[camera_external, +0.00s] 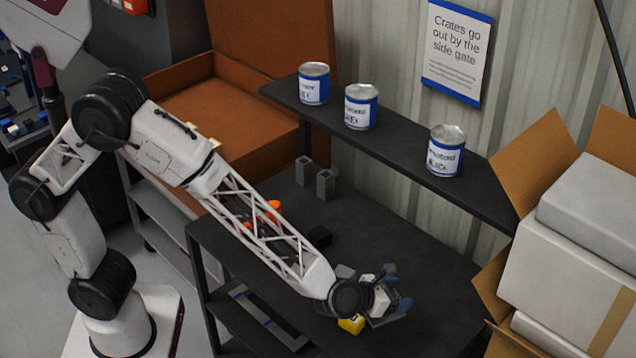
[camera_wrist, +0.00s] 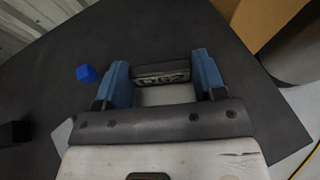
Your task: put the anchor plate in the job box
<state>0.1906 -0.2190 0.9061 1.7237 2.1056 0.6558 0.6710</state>
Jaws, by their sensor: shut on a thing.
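My gripper (camera_external: 385,302) is low over the dark table at its right part. In the wrist view its two blue fingers (camera_wrist: 165,85) are closed on a pale grey piece with a dark, lettered edge, which looks like the anchor plate (camera_wrist: 165,96). In the external view the gripper mostly hides this piece. The job box looks to be the orange-brown open chest (camera_external: 228,112) at the back left, its lid raised. It is well away from my gripper.
A blue cube (camera_wrist: 86,73), a black block (camera_external: 320,237), a yellow piece (camera_external: 352,323) and a light grey flat piece (camera_wrist: 62,134) are near my gripper. Two grey blocks stand farther back. A shelf (camera_external: 400,150) bears three cans. A cardboard carton (camera_external: 497,285) stands right.

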